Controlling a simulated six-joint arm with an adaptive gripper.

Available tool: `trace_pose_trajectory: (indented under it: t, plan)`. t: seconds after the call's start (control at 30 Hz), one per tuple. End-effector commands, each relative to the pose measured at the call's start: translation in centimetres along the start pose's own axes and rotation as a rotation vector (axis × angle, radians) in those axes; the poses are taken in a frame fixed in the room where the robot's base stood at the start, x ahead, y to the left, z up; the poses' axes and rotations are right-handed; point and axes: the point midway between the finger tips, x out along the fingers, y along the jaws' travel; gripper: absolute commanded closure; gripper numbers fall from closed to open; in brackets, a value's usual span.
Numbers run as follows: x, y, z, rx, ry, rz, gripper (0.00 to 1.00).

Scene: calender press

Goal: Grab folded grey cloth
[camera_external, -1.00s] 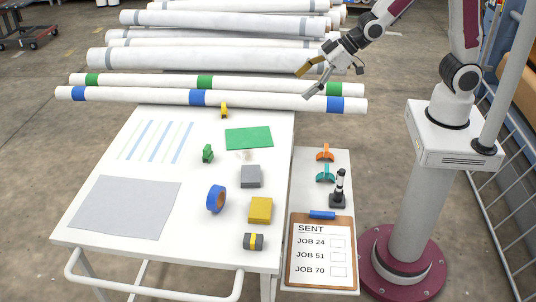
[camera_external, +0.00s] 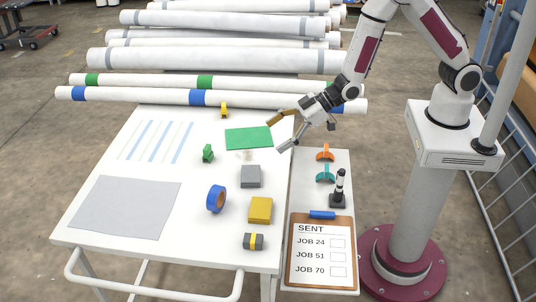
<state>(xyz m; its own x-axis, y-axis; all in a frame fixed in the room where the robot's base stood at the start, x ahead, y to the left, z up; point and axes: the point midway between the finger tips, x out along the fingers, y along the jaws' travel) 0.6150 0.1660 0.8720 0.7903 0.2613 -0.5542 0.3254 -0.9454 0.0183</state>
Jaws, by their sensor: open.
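The folded grey cloth (camera_external: 250,176) looks like a small, thick grey block on the white table. It lies right of the table's middle, below the green sheet and above the yellow block. My gripper (camera_external: 275,131) is open and empty. It hangs above the table's right edge, up and to the right of the grey cloth, near the green sheet's right corner. The gripper does not touch the cloth. Nothing hides the cloth.
A yellow block (camera_external: 260,210), blue tape roll (camera_external: 216,199) and green clip (camera_external: 208,153) lie around the cloth. A flat grey sheet (camera_external: 125,208) covers the front left. A side shelf holds a clipboard (camera_external: 321,251) and a dark stamp (camera_external: 339,190). Long white rolls (camera_external: 150,96) lie behind.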

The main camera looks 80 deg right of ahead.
Motion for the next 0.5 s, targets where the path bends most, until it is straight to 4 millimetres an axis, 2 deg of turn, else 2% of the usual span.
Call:
trace_pose_trajectory:
  t: [0.2, 0.5]
  plan:
    - [2.6, -1.8, 2.9, -0.01, 0.036, -0.03, 0.1]
    - [4.6, -3.4, 5.5, -0.015, 0.08, -0.058, 0.1]
